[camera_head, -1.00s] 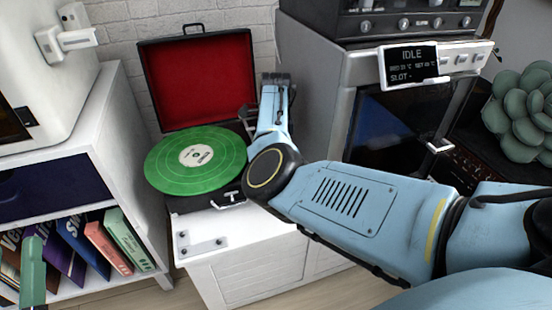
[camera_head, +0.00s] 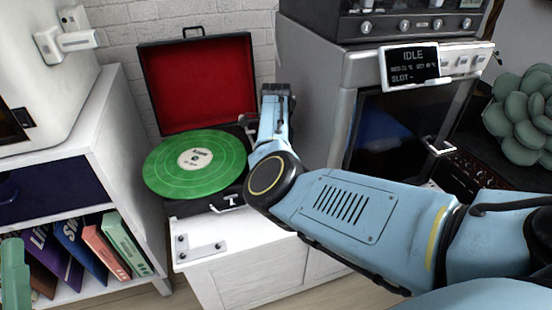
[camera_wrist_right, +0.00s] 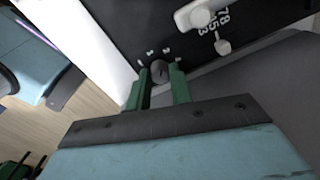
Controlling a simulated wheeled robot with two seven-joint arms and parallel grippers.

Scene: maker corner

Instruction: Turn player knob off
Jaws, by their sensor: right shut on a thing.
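The record player (camera_head: 194,83) stands open on a white cabinet, with a red-lined lid and a green record (camera_head: 197,176) on its platter. In the right wrist view, the small dark round player knob (camera_wrist_right: 158,70) sits on the black panel with small white marks above it. My right gripper (camera_wrist_right: 160,78) has its two green fingers shut on the knob, one on each side. In the head view my right forearm hides the knob and the fingertips. A green piece of my left gripper (camera_head: 15,272) shows at the lower left edge; its jaw state is unclear.
A white speed selector (camera_wrist_right: 205,14) marked 78, 45 and 33 is near the knob. A grey machine (camera_head: 310,100) with an IDLE display (camera_head: 411,65) stands right of the player. A white shelf (camera_head: 110,120) with sleeves is at left.

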